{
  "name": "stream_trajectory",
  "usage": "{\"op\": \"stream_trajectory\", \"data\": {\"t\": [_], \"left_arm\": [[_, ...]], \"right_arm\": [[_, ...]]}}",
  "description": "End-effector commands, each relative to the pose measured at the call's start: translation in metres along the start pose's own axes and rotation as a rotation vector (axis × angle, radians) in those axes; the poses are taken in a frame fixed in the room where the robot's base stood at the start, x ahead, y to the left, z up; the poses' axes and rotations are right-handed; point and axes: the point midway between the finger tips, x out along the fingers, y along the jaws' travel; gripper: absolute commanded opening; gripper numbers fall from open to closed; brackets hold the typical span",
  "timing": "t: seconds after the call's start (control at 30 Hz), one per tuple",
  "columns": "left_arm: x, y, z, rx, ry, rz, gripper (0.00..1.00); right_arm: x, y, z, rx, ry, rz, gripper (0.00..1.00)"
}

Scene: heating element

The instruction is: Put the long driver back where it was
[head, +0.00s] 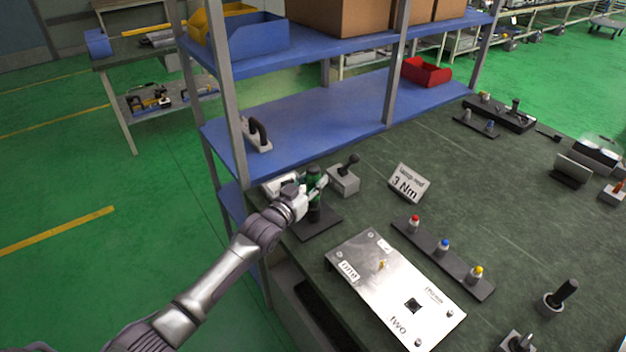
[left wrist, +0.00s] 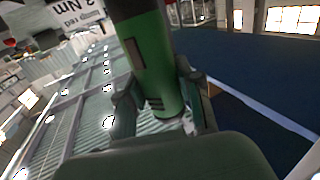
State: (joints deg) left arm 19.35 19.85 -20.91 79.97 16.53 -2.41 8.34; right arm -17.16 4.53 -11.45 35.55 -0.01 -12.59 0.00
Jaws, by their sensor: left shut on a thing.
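My left gripper (head: 311,194) is shut on the long driver (head: 314,180), a green and black upright tool, near the left edge of the bench. The driver's dark lower end is over a flat dark base plate (head: 322,226); I cannot tell whether it touches it. In the left wrist view the driver's green body (left wrist: 152,62) stands between the two fingers (left wrist: 158,98). My right gripper is not in view.
A grey block with a black-handled tool (head: 343,178) stands just right of the driver. A "3 Nm" sign (head: 407,183), a metal plate (head: 372,267) and a strip of coloured knobs (head: 428,248) are nearby. A blue shelf (head: 300,108) rises behind.

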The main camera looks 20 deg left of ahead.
Motion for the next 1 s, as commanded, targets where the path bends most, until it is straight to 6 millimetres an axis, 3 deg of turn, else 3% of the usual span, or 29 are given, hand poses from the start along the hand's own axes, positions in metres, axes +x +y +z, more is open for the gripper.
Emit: {"op": "stream_trajectory", "data": {"t": [0.1, 0.13, 0.27, 0.67, 1.0], "left_arm": [[0.001, 0.000, 0.001, 0.000, 0.005, 0.000, 0.00], [0.000, 0.000, 0.003, 0.000, 0.000, 0.000, 0.38], [0.000, 0.000, 0.002, 0.000, 0.000, 0.000, 0.60], [-0.005, 0.000, 0.000, -0.001, 0.000, 0.000, 0.60], [-0.072, 0.000, 0.003, 0.000, -0.002, 0.001, 0.60]], "right_arm": [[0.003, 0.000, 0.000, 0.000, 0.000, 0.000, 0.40], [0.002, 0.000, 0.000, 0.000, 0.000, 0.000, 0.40], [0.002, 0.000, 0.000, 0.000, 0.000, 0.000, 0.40], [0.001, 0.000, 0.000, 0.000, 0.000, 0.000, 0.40], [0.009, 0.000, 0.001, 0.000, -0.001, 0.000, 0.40]]}}
